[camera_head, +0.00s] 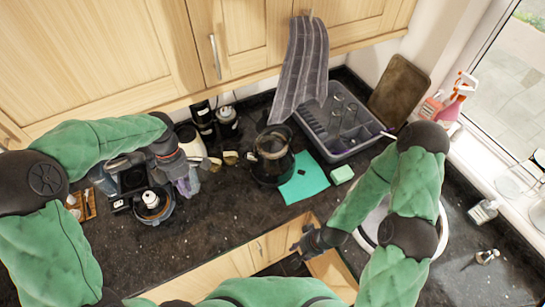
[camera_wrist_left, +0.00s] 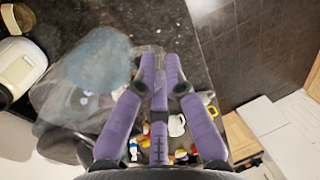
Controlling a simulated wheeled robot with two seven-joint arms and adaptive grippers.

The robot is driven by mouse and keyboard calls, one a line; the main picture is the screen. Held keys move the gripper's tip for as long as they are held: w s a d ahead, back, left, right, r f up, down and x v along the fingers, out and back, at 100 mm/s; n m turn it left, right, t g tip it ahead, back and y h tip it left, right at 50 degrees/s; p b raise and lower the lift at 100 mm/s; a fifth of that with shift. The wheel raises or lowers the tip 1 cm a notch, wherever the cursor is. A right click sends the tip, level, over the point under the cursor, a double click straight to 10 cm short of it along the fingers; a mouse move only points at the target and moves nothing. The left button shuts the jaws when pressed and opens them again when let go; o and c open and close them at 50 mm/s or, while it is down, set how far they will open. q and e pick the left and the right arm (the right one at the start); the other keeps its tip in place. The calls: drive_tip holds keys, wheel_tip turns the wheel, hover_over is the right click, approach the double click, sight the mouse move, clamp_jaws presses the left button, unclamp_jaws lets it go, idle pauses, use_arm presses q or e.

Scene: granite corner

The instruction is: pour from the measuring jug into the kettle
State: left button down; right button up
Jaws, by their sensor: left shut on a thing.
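My left gripper (camera_head: 185,170) is shut on the clear measuring jug (camera_head: 193,182), left of the middle of the counter. In the left wrist view the purple fingers (camera_wrist_left: 162,70) are closed together, with the transparent jug (camera_wrist_left: 62,98) beside them on the left. A pale bluish patch, apparently its water, shows in it. How far the jug tilts is hard to tell. The dark kettle (camera_head: 271,172) stands on the counter to the right of the jug, apart from it, its top facing the head camera. My right gripper (camera_head: 306,240) is low near the front edge; its fingers are unclear.
A grey dish rack (camera_head: 340,128) stands behind the kettle, with a hanging striped towel (camera_head: 302,70) above. A teal cloth (camera_head: 304,178) and a pale green sponge (camera_head: 342,174) lie right of the kettle. Small cups (camera_head: 230,158) sit between jug and kettle. An open drawer (camera_head: 335,272) is below.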

use_arm(q)
drive_tip(key=w+d+m+p, duration=0.1)
drive_tip(key=w+d+m, duration=0.2)
drive_tip(key=d, duration=0.9)
drive_tip(key=shift+w+d+r+y, duration=0.2)
drive_tip(key=shift+w+y, duration=0.2)
drive_tip(key=shift+w, duration=1.25)
idle(2.6)
drive_tip(key=shift+w+d, duration=0.15)
drive_tip(key=shift+d, duration=0.15)
drive_tip(key=shift+m, duration=0.9)
drive_tip(key=shift+w+d+p, duration=0.1)
drive_tip(key=shift+w+d, duration=0.35)
drive_tip(key=shift+d, duration=0.45)
drive_tip(key=shift+w+d+p, duration=0.15)
drive_tip(key=shift+w+d, duration=0.25)
drive_tip(key=shift+d, duration=0.5)
drive_tip(key=shift+w+d+p, duration=0.1)
drive_tip(key=shift+w+d, duration=0.35)
drive_tip(key=shift+d, duration=0.45)
